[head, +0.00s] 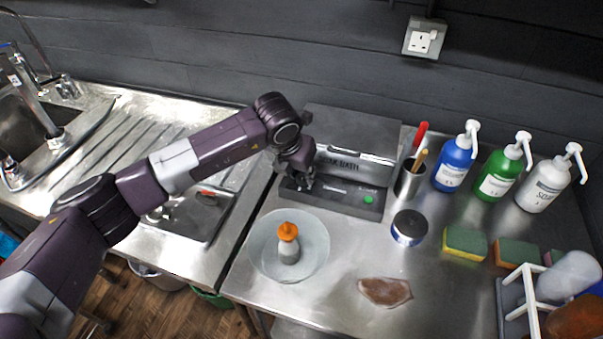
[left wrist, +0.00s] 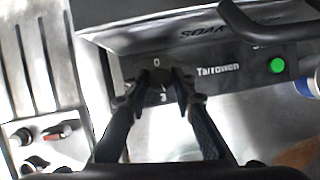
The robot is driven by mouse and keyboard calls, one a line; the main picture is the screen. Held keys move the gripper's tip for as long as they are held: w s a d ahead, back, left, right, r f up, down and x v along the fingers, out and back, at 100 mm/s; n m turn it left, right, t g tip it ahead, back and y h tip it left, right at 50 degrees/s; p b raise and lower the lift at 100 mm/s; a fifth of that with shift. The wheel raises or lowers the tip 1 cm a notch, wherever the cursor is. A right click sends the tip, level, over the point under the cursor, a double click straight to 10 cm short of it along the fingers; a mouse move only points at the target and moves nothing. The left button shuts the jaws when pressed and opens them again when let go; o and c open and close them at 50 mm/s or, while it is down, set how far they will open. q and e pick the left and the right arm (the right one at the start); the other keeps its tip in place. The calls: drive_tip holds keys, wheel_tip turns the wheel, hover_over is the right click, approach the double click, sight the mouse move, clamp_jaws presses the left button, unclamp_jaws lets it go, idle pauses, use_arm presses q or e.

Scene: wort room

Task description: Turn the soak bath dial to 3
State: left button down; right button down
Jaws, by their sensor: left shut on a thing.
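The soak bath (head: 352,133) is a grey metal box with a dark front panel (head: 340,197) at the back of the steel bench. In the left wrist view its dark round dial (left wrist: 159,76) sits at the panel's left end, with a 0 above it and what looks like a 3 below. My left gripper (head: 303,183) is at the dial, its fingers closed on the dial's two sides; it also shows in the left wrist view (left wrist: 162,85). The dial's pointer is too dark to read. My right gripper is not in view.
A green light (head: 368,199) is on the panel's right. A glass dish (head: 262,262) with an orange-capped bottle (head: 288,243) stands in front. A pen cup (head: 408,182), pump bottles (head: 497,172) and sponges (head: 465,243) stand to the right. A sink (head: 25,125) is at left.

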use_arm(q)
drive_tip(key=b, duration=0.1)
drive_tip(key=m+b, duration=0.1)
drive_tip(key=shift+w+a+f+h+b, duration=0.1)
drive_tip(key=shift+w+f+h+b, duration=0.05)
drive_tip(key=shift+f+h+b, duration=0.2)
drive_tip(key=shift+r+m+b, duration=0.2)
drive_tip(key=shift+m+b, duration=0.5)
drive_tip(key=shift+m, duration=0.1)
drive_tip(key=shift+r+g, duration=0.15)
drive_tip(key=shift+g, duration=0.15)
drive_tip(key=shift+m, duration=0.3)
drive_tip(key=c, duration=1.6)
unclamp_jaws()
drive_tip(key=shift+r, duration=0.15)
drive_tip(key=v, duration=1.2)
drive_tip(key=shift+a, duration=0.1)
